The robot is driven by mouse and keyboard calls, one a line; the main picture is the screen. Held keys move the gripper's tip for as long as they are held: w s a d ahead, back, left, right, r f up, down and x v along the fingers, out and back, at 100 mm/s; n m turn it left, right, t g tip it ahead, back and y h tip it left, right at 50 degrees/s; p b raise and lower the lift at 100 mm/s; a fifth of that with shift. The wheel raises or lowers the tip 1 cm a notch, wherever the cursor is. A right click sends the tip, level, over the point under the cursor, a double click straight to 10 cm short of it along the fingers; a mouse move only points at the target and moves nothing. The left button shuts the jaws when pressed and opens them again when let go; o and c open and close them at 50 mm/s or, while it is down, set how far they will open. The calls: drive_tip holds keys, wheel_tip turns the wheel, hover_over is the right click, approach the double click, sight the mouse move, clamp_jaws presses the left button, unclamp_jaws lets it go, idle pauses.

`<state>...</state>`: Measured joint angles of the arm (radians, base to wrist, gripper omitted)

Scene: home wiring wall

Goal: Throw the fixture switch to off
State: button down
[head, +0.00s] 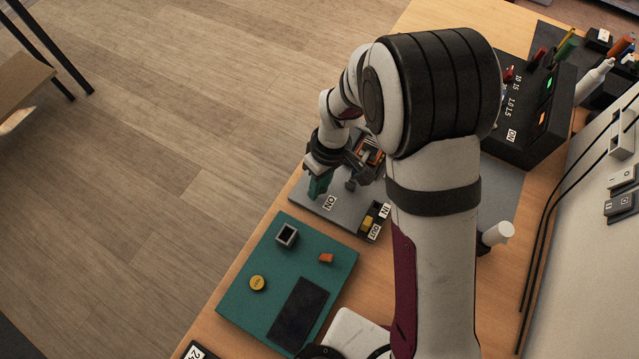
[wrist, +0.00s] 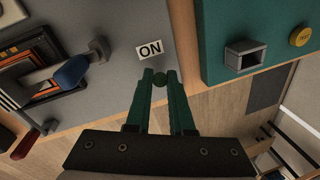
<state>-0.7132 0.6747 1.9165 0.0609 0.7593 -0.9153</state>
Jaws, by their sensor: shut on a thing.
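My gripper (head: 318,188) is at the left edge of a grey fixture plate (head: 342,218). In the wrist view its green fingers (wrist: 160,80) are closed around a small round dark green knob (wrist: 160,79), which looks like the fixture switch's handle. A white ON label (wrist: 150,50) lies on the plate just beyond the fingertips; it also shows in the head view (head: 330,202). The knob's stem and base are hidden by the fingers, so I cannot tell its tilt.
A blue-tipped lever (wrist: 72,72) stands left of the fingers in the wrist view. A small IN/OUT block (head: 375,222) sits on the plate. A green board (head: 235,300) carries a square socket (head: 287,235) and a yellow button (head: 257,283). A black box (head: 535,120) stands at right.

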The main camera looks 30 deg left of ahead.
drive_tip(key=shift+a, duration=0.15)
drive_tip(key=shift+a+r+h, duration=0.15)
drive_tip(key=shift+a+h, duration=0.25)
drive_tip(key=shift+h, duration=0.6)
drive_tip(key=h, duration=0.1)
drive_tip(key=a+h, duration=0.1)
drive_tip(key=h, duration=0.1)
drive_tip(key=shift+a, duration=0.3)
drive_tip(key=h, duration=0.1)
drive_tip(key=a+h, duration=0.1)
drive_tip(key=h, duration=0.1)
drive_tip(key=m+h, duration=0.1)
drive_tip(key=h, duration=0.1)
drive_tip(key=shift+a+f, duration=0.4)
drive_tip(key=shift+a+h, duration=0.1)
drive_tip(key=shift+h, duration=0.4)
drive_tip(key=c, duration=0.8)
unclamp_jaws()
drive_tip(key=shift+r, duration=0.1)
